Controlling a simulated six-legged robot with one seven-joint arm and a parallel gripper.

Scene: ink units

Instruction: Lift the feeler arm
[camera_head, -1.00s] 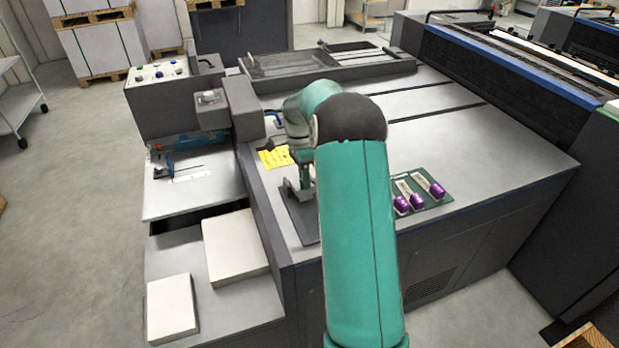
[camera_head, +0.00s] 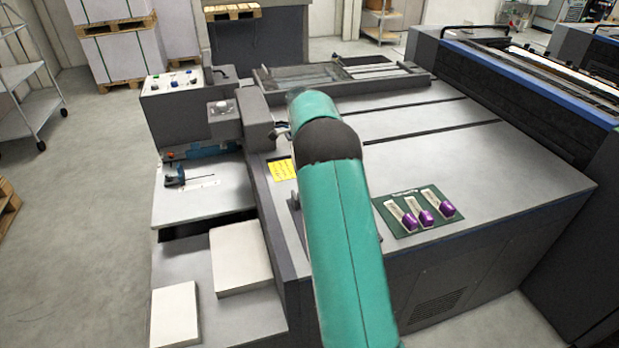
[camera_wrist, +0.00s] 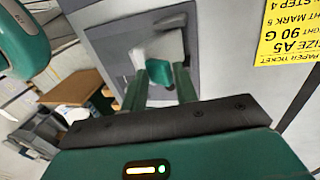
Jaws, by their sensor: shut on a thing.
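My gripper (camera_wrist: 161,77) shows its two green fingers in the wrist view. They are shut on a small teal piece, which I take for the feeler arm (camera_wrist: 159,86), beside a pale grey metal bracket (camera_wrist: 166,47). The bracket stands over a grey plate with a darker border (camera_wrist: 110,43). The fingers hide part of the piece, so its full shape and any gap below it cannot be told. In the head view my own arm hides the gripper and the held piece; only a dark sliver of the plate shows beside it.
A yellow paper ticket (camera_head: 283,170) lies on the machine top (camera_head: 480,160), behind the plate. Three purple-ended items (camera_head: 426,218) sit on a green mat (camera_head: 385,214) to the right. A control box (camera_head: 180,108) rises at the left. A blue-and-black fitting (camera_head: 175,178) is on the lower tray.

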